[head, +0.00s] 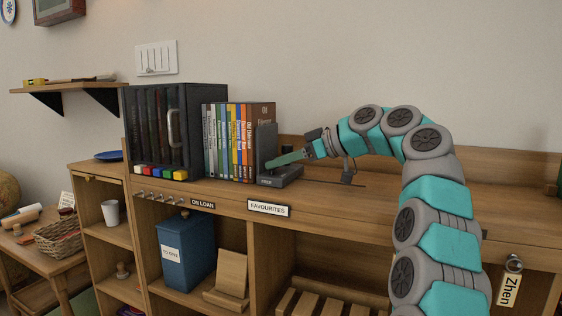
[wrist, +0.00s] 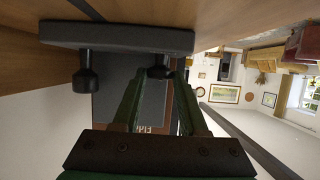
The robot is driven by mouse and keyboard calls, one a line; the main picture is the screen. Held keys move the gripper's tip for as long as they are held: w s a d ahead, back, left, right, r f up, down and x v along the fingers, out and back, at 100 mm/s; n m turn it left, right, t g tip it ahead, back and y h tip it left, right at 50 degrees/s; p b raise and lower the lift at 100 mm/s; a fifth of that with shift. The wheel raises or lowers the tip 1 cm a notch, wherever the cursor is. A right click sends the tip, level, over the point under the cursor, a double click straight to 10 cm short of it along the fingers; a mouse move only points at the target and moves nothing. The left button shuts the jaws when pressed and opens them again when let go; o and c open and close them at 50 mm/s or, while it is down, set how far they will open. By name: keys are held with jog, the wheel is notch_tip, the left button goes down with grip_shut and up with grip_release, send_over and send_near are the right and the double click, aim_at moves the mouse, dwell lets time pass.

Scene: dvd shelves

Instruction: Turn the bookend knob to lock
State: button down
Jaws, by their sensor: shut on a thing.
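The dark grey bookend (head: 267,140) stands upright on the wooden shelf top, at the right end of a row of cases. Its low base (head: 285,176) extends to the right. In the wrist view the base (wrist: 115,36) carries two black knobs, one at left (wrist: 87,75) and one at right (wrist: 160,68). My gripper (head: 272,164) reaches in from the right over the base. In the wrist view its green fingers (wrist: 163,75) are shut on the right-hand knob, whose lower part they partly hide. The knob's turn angle cannot be told.
A row of coloured cases (head: 237,140) stands left of the bookend, beside a dark cabinet (head: 175,130) with a handle. A FAVOURITES label (head: 269,208) is on the shelf's front edge. The shelf top right of the bookend is mostly clear behind my arm.

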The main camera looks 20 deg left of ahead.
dwell(0.6)
jog(key=shift+c, duration=2.3)
grip_release()
